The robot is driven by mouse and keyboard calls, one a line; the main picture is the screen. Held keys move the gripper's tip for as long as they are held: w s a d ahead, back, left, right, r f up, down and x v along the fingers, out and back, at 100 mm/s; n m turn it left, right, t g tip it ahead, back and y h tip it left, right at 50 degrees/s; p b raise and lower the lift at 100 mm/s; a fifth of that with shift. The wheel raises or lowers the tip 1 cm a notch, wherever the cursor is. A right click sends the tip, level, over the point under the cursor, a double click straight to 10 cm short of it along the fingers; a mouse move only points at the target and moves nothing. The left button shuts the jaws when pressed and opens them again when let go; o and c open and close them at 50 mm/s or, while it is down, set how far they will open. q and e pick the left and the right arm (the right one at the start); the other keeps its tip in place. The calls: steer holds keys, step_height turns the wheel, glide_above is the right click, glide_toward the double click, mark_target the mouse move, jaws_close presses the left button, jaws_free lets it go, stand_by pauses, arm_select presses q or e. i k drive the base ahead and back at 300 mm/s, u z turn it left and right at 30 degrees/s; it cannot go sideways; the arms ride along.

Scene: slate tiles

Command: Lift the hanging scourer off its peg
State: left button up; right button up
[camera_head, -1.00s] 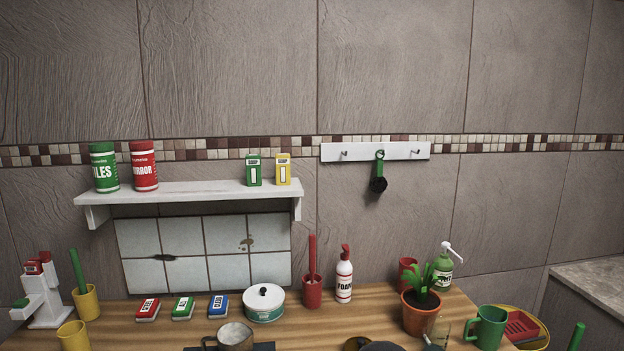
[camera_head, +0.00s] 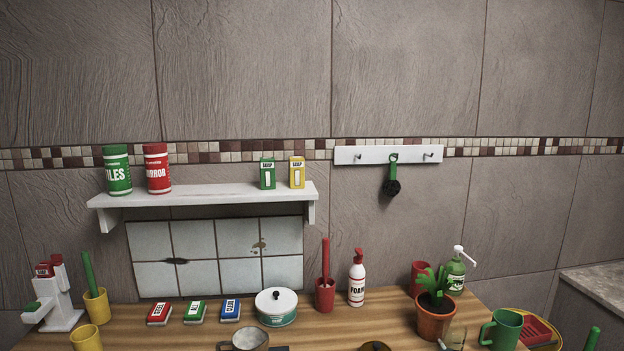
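The scourer (camera_head: 392,187) is a dark round head on a green handle. It hangs from the middle peg of the white peg rail (camera_head: 377,155) on the tiled wall, right of the shelf. Its green loop is at the peg, and the head hangs below the rail. The pegs on either side of it are bare. Neither of my grippers shows in the head view.
A white shelf (camera_head: 205,193) at left holds two canisters and two soap boxes. The wooden counter (camera_head: 200,335) below is crowded: a white foam bottle (camera_head: 357,278), a potted plant (camera_head: 436,315), a lidded pot (camera_head: 276,307). The wall around the scourer is clear.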

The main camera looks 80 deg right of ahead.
mark_target(391, 187)
steer(key=z, duration=0.6)
steer(key=i, duration=0.15)
steer(key=u, duration=1.75)
steer(key=k, duration=1.45)
steer(key=z, duration=0.6)
steer(key=k, duration=1.1)
steer(key=z, duration=1.15)
steer(key=i, duration=0.5)
